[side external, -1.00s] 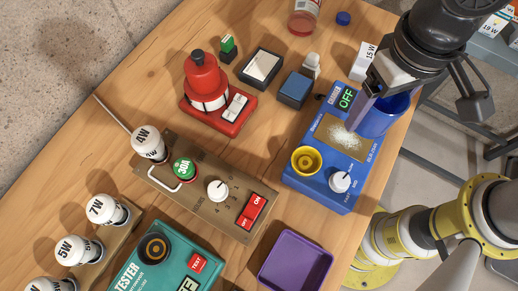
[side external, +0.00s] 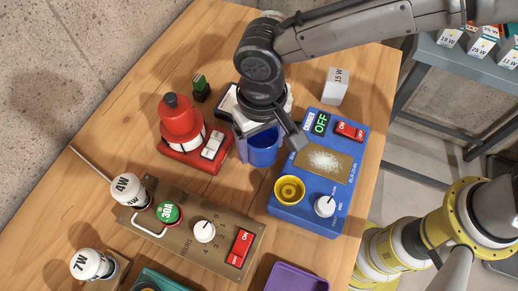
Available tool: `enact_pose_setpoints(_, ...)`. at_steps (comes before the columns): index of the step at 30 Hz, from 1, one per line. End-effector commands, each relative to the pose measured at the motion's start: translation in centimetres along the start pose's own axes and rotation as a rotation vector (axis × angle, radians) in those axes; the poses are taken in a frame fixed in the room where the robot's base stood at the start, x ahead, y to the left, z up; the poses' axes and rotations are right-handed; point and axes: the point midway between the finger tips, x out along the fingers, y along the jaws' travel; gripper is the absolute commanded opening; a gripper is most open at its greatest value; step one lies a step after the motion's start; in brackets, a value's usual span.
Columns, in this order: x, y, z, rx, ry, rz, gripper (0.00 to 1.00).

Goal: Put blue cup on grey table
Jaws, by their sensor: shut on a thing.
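The blue cup (side external: 263,152) is between the red device and the blue device, below my gripper (side external: 268,138). My gripper is shut on the cup near its rim, with one finger at its left and the other at its right. The cup looks upright; I cannot tell whether its bottom touches the wooden table. The grey table (side external: 440,54) stands at the upper right, apart from the wooden table, and is partly out of frame.
A red device (side external: 184,124) is left of the cup and a blue device (side external: 325,165) right of it. A brown switch panel (side external: 190,222) lies in front. A 15 W box (side external: 334,86) stands behind. Several boxes (side external: 482,44) occupy the grey table.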

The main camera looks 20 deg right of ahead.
Motion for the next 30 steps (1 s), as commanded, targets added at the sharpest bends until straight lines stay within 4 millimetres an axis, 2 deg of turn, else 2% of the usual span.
enact_pose_setpoints(9, 3.4, -0.3, -0.3, 0.000, 0.000, 0.000, 0.17)
enact_pose_setpoints(21, 3.8, -0.3, -0.3, 0.000, 0.000, 0.000, 0.17)
enact_pose_setpoints(22, 3.9, -0.3, -0.3, 0.000, 0.000, 0.000, 0.79)
enact_pose_setpoints(25, 3.8, -0.3, -0.3, 0.000, 0.000, 0.000, 0.97)
enact_pose_setpoints(26, 3.8, -0.3, -0.3, 0.000, 0.000, 0.000, 1.00)
enact_pose_setpoints(30, 3.8, -0.3, -0.3, 0.000, 0.000, 0.000, 1.00)
